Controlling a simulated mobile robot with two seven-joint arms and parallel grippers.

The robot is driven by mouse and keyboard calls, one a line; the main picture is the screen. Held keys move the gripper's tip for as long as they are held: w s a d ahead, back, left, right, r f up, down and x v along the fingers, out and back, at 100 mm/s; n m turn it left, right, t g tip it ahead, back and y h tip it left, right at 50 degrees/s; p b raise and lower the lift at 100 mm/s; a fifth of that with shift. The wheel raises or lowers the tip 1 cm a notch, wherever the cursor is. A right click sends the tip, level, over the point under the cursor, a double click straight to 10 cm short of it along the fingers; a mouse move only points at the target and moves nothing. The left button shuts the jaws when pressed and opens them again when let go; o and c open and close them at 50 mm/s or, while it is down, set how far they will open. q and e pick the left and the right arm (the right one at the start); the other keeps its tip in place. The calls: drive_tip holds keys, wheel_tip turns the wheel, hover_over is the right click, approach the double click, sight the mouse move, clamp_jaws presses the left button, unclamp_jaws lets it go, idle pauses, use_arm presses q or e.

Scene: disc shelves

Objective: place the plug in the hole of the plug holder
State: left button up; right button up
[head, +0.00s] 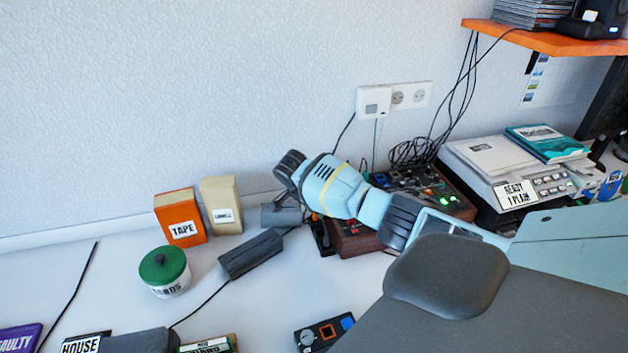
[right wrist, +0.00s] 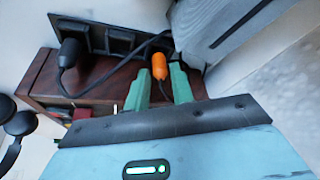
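The orange plug (right wrist: 159,67) shows in the right wrist view between the green fingertips of my right gripper (right wrist: 160,72). The plug holder (right wrist: 122,42) is a dark strip with square sockets, just beyond and left of the plug. A black plug (right wrist: 72,53) sits at its left end. In the head view my right arm hides the plug and most of the holder. My left gripper is in neither view.
A black adapter (head: 250,255), a green-lidded jar (head: 164,270) and an orange tape box (head: 180,216) stand left. Loose cables run over the holder.

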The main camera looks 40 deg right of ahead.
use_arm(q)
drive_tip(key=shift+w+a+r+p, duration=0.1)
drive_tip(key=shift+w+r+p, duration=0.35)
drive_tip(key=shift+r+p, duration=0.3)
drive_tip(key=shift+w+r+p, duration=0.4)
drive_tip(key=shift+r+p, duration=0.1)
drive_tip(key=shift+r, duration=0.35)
use_arm(e)
drive_tip(key=v, duration=1.2)
drive_tip(key=shift+d+r, duration=0.1)
